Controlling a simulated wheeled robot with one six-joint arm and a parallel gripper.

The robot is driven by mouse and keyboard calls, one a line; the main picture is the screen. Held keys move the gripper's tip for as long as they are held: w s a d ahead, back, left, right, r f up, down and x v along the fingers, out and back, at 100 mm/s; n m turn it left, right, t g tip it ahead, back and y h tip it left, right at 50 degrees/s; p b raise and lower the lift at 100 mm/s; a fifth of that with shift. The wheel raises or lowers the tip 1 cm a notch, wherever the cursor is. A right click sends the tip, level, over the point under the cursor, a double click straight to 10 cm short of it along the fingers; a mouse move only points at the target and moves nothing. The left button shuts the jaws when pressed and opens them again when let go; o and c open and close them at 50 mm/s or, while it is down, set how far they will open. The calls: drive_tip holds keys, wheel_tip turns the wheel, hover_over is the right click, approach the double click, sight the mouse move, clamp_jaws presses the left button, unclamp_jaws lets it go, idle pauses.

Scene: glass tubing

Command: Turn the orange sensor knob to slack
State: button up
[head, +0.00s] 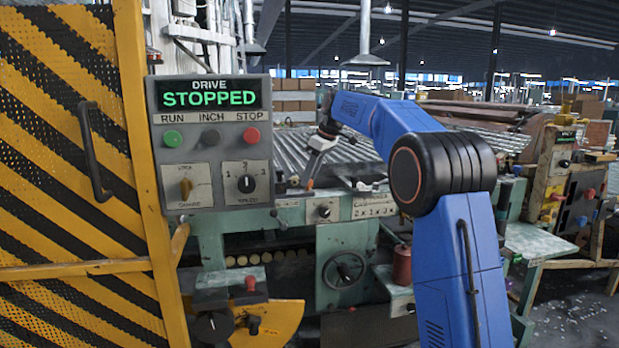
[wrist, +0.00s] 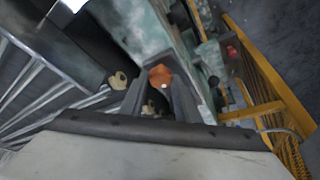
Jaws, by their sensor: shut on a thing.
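The orange sensor knob (wrist: 160,74) sits between the fingers of my gripper (wrist: 160,88) in the wrist view. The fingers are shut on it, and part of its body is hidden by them. A small pale spot shows at its near edge, but its setting cannot be read. In the head view my gripper (head: 312,176) reaches down behind the control box to the green machine's top edge, left of my blue arm. A small orange patch (head: 310,184) shows at its tip.
A grey control box (head: 211,200) reading DRIVE STOPPED stands at left beside a yellow-black striped guard (head: 60,150). Metal rollers (head: 285,150) lie behind my gripper. Two beige round pieces, one at the left (wrist: 118,80), are close to the fingers.

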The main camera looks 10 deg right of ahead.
drive_tip(key=n, duration=0.2)
drive_tip(key=n+g, duration=0.1)
drive_tip(key=n, duration=0.1)
drive_tip(key=shift+w+d+n+g+y, duration=0.1)
drive_tip(key=shift+w+n+g+y, duration=0.1)
drive_tip(key=shift+n+g+y, duration=0.15)
drive_tip(key=shift+n+g, duration=0.65)
drive_tip(key=shift+n, duration=1.2)
drive_tip(key=o, duration=1)
drive_tip(key=shift+r, duration=0.1)
